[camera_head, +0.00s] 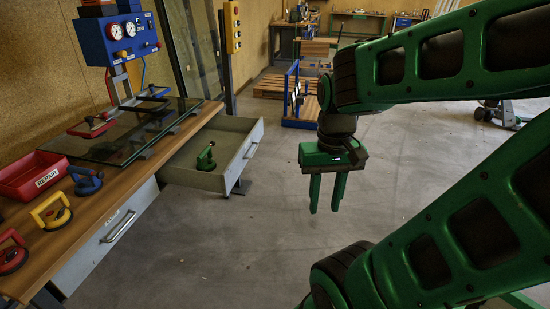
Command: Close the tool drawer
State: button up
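The open drawer (232,168) is a light grey box pulled out from under the wooden workbench (75,221). Its front panel carries a metal handle (251,150) and faces right. A green suction lifter (206,157) stands inside it. My gripper (326,208) hangs to the right of the drawer front, over the floor and clear of it. Its two green fingers point down and stand apart, with nothing visible between them. A second drawer (112,229), nearer in the bench, is shut.
A glass sheet (125,140), a blue gauge unit (118,38), a red bin (33,175) and several suction lifters are on the bench. A blue frame (291,95) and wooden pallets (270,87) stand farther back. The concrete floor (220,240) between bench and arm is clear.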

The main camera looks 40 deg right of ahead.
aim_at(236, 139)
jog(key=z, duration=0.4)
jog(key=i, duration=1.2)
jog(key=z, duration=0.35)
